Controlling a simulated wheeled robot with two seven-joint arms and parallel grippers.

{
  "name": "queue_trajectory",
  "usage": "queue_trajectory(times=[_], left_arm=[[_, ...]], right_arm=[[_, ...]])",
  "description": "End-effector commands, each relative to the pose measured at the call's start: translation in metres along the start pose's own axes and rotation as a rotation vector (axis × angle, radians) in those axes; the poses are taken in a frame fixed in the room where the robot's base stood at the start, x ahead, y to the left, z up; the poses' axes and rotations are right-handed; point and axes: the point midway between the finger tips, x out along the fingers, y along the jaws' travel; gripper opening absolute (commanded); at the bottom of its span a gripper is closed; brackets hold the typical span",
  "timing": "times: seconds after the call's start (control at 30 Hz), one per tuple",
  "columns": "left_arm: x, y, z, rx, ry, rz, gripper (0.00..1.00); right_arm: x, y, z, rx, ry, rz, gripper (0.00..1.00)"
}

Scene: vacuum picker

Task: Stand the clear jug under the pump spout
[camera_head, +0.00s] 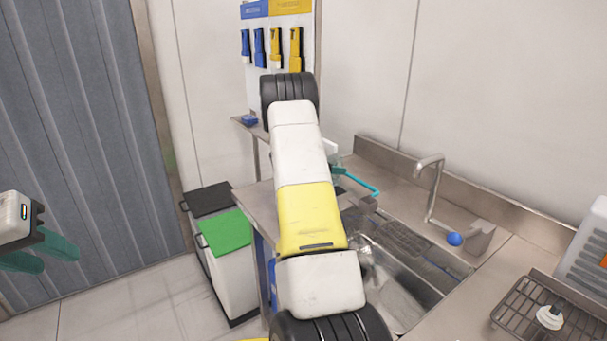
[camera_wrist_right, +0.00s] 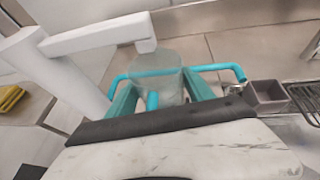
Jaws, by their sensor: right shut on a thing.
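The clear jug (camera_wrist_right: 158,62) shows in the right wrist view between the teal fingers of my right gripper (camera_wrist_right: 162,98), which is shut on it. The white pump (camera_wrist_right: 60,75) stands at the left of that view. Its spout (camera_wrist_right: 146,46) reaches right, and its tip overlaps the jug's upper part in the picture; I cannot tell the height gap. A teal bar (camera_wrist_right: 220,67) runs across beside the jug and also shows in the head view (camera_head: 358,180). There my right arm hides the jug and most of the pump. My left gripper (camera_head: 42,256) is open and empty at the left edge.
A steel sink (camera_head: 425,285) with a tap (camera_head: 430,185) and blue ball (camera_head: 454,239) lies right of my arm. A wire rack (camera_head: 530,310) is at the lower right. Green-lidded (camera_head: 225,232) and black-lidded (camera_head: 208,198) bins stand left. A small grey box (camera_wrist_right: 268,92) sits near the jug.

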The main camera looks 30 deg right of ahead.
Motion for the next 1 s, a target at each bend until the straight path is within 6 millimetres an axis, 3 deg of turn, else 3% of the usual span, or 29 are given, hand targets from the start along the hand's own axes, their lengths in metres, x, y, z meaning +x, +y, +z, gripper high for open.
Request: queue_trajectory(times=[0.2, 0.57, 0.6, 0.7, 1.0], left_arm=[[0.000, 0.000, 0.000, 0.000, 0.000, 0.000, 0.36], [0.000, 0.000, 0.000, 0.000, 0.000, 0.000, 0.36], [0.000, 0.000, 0.000, 0.000, 0.000, 0.000, 0.36], [0.000, 0.000, 0.000, 0.000, 0.000, 0.000, 0.36], [0.000, 0.000, 0.000, 0.000, 0.000, 0.000, 0.36]], right_arm=[[0.011, -0.001, -0.028, -0.002, 0.001, -0.001, 0.13], [0.012, 0.000, -0.032, -0.001, 0.000, 0.000, 0.13], [0.012, 0.000, -0.033, -0.001, 0.000, 0.000, 0.62], [0.012, 0.000, -0.032, 0.000, 0.000, 0.000, 0.82], [0.012, 0.000, -0.032, 0.000, 0.000, 0.000, 0.82]])
